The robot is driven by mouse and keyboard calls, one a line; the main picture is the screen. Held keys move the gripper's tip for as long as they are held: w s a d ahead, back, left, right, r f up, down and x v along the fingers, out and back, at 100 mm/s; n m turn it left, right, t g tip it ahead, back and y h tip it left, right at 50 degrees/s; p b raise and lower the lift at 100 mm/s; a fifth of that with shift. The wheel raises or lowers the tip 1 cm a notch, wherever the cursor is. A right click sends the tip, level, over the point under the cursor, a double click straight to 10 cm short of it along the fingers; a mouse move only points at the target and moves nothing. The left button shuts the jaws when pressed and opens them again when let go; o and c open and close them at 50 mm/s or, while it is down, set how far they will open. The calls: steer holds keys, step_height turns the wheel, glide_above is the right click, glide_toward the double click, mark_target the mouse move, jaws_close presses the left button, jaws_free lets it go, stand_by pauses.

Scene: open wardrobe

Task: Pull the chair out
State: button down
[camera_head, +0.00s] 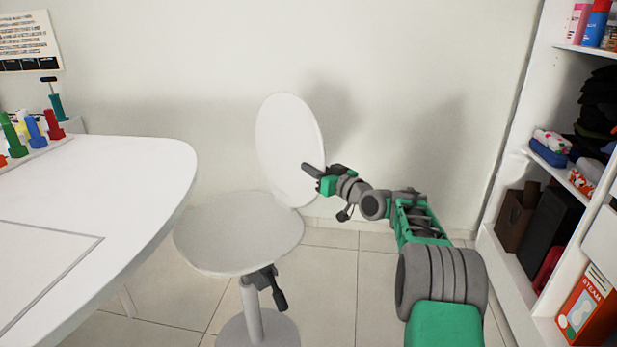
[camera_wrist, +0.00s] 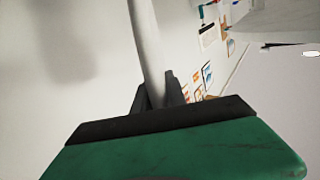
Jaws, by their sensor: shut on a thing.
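The chair has a round white seat (camera_head: 235,232), an upright oval white backrest (camera_head: 285,140) and a post on a round grey base (camera_head: 258,330). A dark lever hangs below the seat. The seat stands close to the white table's (camera_head: 150,185) rounded right end. My gripper (camera_head: 313,172) is at the right edge of the backrest, shut on it. In the wrist view, the backrest's pale edge (camera_wrist: 150,50) runs down between my dark fingers (camera_wrist: 160,92). The far finger is partly hidden.
A white open wardrobe (camera_head: 510,180) with clothes, boxes and bottles stands at the right. The wall is close behind the chair. Tiled floor (camera_head: 335,265) is free between chair and wardrobe. Colourful tools (camera_head: 35,130) stand on the table's far left.

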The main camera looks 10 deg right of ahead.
steer(key=shift+w+d, duration=0.1)
steer(key=shift+d, duration=0.25)
steer(key=c, duration=1.4)
jaws_free()
steer(key=shift+w+d, duration=0.1)
steer(key=shift+d, duration=0.05)
steer(key=shift+o, duration=0.2)
steer(key=v, duration=0.7)
steer(key=shift+s+p, duration=0.4)
